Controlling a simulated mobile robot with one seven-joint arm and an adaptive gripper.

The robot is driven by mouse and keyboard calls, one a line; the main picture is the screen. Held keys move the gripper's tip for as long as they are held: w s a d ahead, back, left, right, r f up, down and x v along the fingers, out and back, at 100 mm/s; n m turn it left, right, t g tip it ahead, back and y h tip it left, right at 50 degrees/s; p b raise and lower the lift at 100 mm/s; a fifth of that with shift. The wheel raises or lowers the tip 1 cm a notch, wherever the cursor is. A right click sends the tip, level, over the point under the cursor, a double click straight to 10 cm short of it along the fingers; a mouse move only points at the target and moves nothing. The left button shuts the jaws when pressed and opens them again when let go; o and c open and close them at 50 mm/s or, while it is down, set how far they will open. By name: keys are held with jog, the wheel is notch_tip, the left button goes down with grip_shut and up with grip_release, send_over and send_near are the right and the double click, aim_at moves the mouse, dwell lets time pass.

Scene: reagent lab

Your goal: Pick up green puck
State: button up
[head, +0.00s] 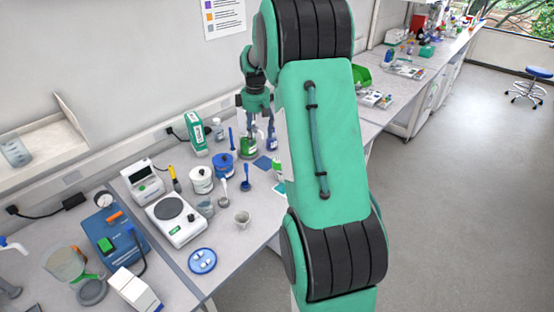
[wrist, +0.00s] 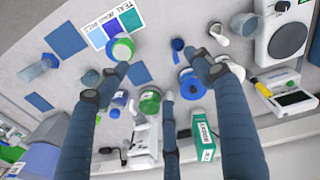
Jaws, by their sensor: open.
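No green puck can be told for certain. A round green-and-white piece (wrist: 122,48) in the wrist view lies beside the colour card, close to the left fingertip; I cannot tell whether they touch. A green-topped jar (wrist: 150,100) stands between the fingers in that view and on the bench in the head view (head: 249,149). A small green piece (head: 104,244) sits on the blue device at the front left. My gripper (wrist: 160,68) has its fingers spread, with nothing held between them.
A blue-lidded tub (wrist: 191,84), a green-and-white box (wrist: 203,140) and a colour card (wrist: 112,27) crowd around the fingers. A scale (head: 176,218) and a blue dish (head: 202,261) stand nearer.

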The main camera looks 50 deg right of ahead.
jog(key=p, duration=0.3)
send_over(277, 159)
notch_tip(277, 159, down, 6)
jog(key=shift+n+g, duration=0.3)
jog(key=shift+f+b, duration=0.3)
jog(key=shift+f, duration=4.05)
jog(key=shift+s+f, duration=0.15)
jog(key=shift+f, duration=1.15)
jog(key=shift+s+f, duration=0.1)
jog(key=shift+f, duration=1.15)
